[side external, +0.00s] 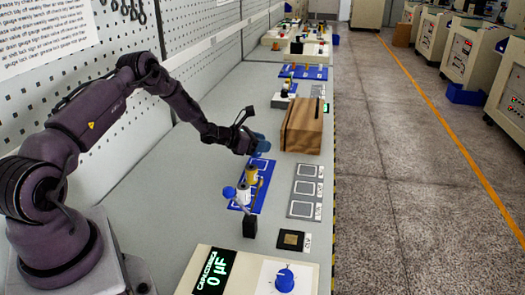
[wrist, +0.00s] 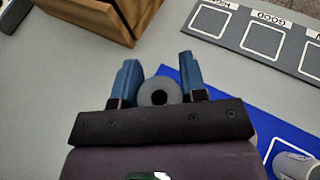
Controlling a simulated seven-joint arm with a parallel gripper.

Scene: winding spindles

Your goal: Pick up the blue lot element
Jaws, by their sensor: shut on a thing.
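My gripper (side external: 259,143) hangs above the far end of the blue mat (side external: 262,165), beside the wooden box. In the wrist view its two blue fingers (wrist: 160,88) are closed on a round grey piece (wrist: 159,83) with a dark hole in its middle. The piece is seen end-on, so its side colour and any blue marking are hidden. In the side view the fingers hide it. A yellow-brown element (side external: 251,175) and a whitish element (side external: 243,193) stand on the mat. A whitish cylinder (wrist: 294,165) also shows at the wrist view's lower right.
The wooden box (side external: 303,127) stands close right of my gripper. Grey trays with framed squares (side external: 305,188) lie to the right. The bench left of the mat is clear.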

